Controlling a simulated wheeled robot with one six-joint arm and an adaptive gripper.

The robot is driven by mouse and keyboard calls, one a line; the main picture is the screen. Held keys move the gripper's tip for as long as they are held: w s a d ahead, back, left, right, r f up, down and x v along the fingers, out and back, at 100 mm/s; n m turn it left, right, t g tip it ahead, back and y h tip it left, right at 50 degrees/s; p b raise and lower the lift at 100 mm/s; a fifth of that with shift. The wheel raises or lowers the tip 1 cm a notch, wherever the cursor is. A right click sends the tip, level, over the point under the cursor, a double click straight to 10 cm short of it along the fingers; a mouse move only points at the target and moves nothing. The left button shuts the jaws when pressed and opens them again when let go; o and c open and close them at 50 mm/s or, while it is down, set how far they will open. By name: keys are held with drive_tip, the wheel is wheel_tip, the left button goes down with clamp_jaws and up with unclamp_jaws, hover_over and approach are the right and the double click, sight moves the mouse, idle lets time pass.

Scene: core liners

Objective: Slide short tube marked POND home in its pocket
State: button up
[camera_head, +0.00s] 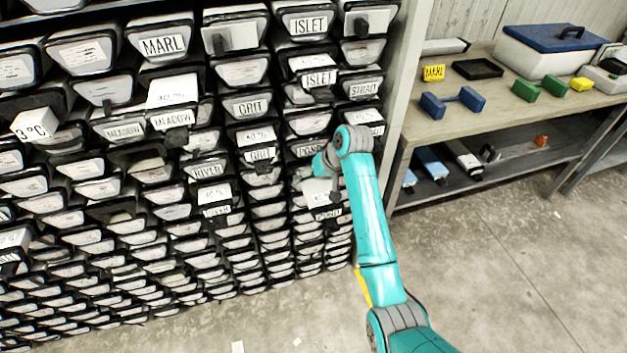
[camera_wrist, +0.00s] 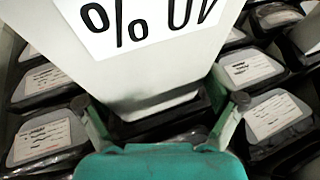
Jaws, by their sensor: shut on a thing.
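My gripper (camera_wrist: 160,104) is shut on a pale, box-like tube (camera_wrist: 150,78), with one finger on each side of it.
The rack (camera_head: 253,107) is densely filled with dark-rimmed tubes, several labelled MARL, ISLET, GRIT or MEADOW. Neighbouring tube ends (camera_wrist: 42,140) crowd both sides of my gripper. A wooden bench (camera_head: 470,95) with boxes stands right of the rack. Open floor (camera_head: 500,260) lies at right.

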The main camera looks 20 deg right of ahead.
drive_tip(key=shift+w+r, duration=0.15)
drive_tip(key=shift+w, duration=1.05)
drive_tip(key=o, duration=1.5)
drive_tip(key=shift+v, duration=3.65)
drive_tip(key=shift+c, duration=0.4)
